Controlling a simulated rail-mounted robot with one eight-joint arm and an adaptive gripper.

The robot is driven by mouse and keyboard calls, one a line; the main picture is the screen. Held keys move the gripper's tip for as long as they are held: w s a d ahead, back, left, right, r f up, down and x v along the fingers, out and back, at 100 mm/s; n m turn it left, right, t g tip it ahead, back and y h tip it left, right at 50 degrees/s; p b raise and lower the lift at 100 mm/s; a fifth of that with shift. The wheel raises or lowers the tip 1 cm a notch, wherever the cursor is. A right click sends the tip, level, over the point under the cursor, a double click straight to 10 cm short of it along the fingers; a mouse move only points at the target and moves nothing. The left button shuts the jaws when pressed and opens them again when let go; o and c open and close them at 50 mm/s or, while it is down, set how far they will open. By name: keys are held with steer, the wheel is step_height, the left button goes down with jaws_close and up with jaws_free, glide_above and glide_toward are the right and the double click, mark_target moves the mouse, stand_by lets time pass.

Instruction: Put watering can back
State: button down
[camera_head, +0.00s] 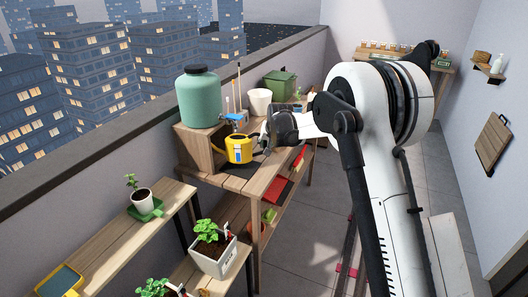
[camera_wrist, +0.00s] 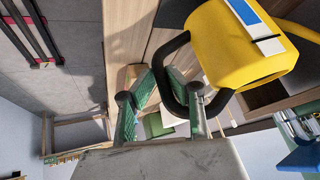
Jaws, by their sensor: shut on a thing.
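The yellow watering can (camera_head: 240,149), with a blue-and-white label and a black handle, is at the front of the wooden workbench (camera_head: 237,184), below a blue tap (camera_head: 236,117). I cannot tell whether its base touches the bench top. My gripper (camera_head: 264,139) is to the right of the can, partly hidden by my arm. In the wrist view the can (camera_wrist: 235,50) fills the upper right, and its black handle (camera_wrist: 168,88) runs between the green-padded fingers of my gripper (camera_wrist: 165,98), which is shut on it.
A teal tank (camera_head: 198,98) stands on a wooden box left of the can. A white pot (camera_head: 260,101) and a green bin (camera_head: 280,84) stand behind. A dark mat (camera_head: 212,178) lies at the bench front. Potted plants (camera_head: 212,245) occupy lower stands in front.

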steer(key=shift+w+a, duration=0.15)
steer(key=shift+a, duration=0.3)
steer(key=shift+f, duration=1.7)
steer(key=shift+f, duration=0.15)
steer(key=c, duration=1.7)
jaws_free()
steer(key=shift+r, duration=0.2)
steer(key=v, duration=1.2)
steer(key=shift+f, duration=0.1)
